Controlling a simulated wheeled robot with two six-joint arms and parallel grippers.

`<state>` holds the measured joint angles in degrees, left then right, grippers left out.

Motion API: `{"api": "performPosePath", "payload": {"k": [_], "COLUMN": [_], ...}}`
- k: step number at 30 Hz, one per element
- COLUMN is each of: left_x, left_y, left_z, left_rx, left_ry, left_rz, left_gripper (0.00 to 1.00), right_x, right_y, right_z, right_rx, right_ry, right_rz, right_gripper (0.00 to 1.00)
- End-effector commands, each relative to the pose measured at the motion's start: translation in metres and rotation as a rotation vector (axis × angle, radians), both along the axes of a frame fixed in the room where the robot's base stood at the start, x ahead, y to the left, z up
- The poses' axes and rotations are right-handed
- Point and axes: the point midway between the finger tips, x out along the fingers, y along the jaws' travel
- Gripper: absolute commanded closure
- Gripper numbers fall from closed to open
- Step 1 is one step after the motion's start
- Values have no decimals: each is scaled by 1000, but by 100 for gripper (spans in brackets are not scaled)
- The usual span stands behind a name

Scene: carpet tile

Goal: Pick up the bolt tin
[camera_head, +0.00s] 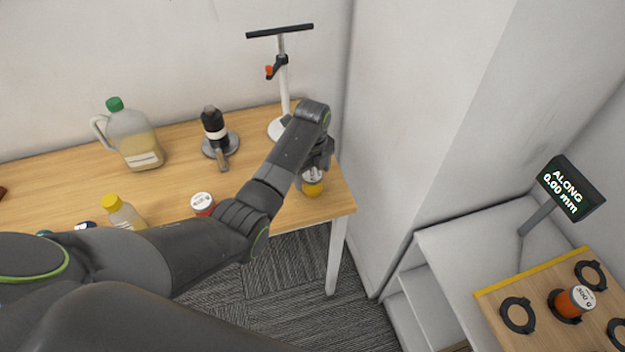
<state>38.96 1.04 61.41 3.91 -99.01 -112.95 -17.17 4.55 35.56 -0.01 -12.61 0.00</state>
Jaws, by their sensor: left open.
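My left gripper (316,166) reaches in over the right end of the wooden table, pointing down, and is open. A small yellow tin with a pale lid (313,188) stands directly below it; the gripper partly covers its top, and I cannot tell whether they touch. A red tin with a white lid (203,204) stands near the table's front edge, left of my forearm. The lettering on both is too small to read, so I cannot tell which is the bolt tin. My right gripper is not in view.
On the table (60,180) stand a jug with a green cap (133,138), a dark tool on a round base (215,132), a white stand (284,100) and a yellow-capped bottle (122,212). At right, an orange canister (575,301) sits on a board by a display (570,187).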

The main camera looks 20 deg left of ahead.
Motion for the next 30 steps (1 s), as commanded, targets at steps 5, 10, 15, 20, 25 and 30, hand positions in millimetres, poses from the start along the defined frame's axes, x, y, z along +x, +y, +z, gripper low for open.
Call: {"api": "performPosePath", "payload": {"k": [5,10,15,20,25,30], "left_x": [-3,-3,-3,-2,-2,-2], "left_y": [-1,-1,-1,-2,-2,-2], "left_z": [-25,-33,-33,-33,-33,-32], "left_rx": [0,0,0,0,0,0], "left_ry": [2,0,0,0,0,-2], "left_rz": [0,0,0,0,0,0], "left_gripper": [23,23,23,41,63,81], "right_x": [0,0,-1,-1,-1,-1], "right_y": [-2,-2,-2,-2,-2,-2], "right_z": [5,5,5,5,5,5], "right_rx": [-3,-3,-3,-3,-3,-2], "right_ry": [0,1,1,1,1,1], "right_rz": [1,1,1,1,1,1], "right_gripper": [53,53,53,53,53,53]}}
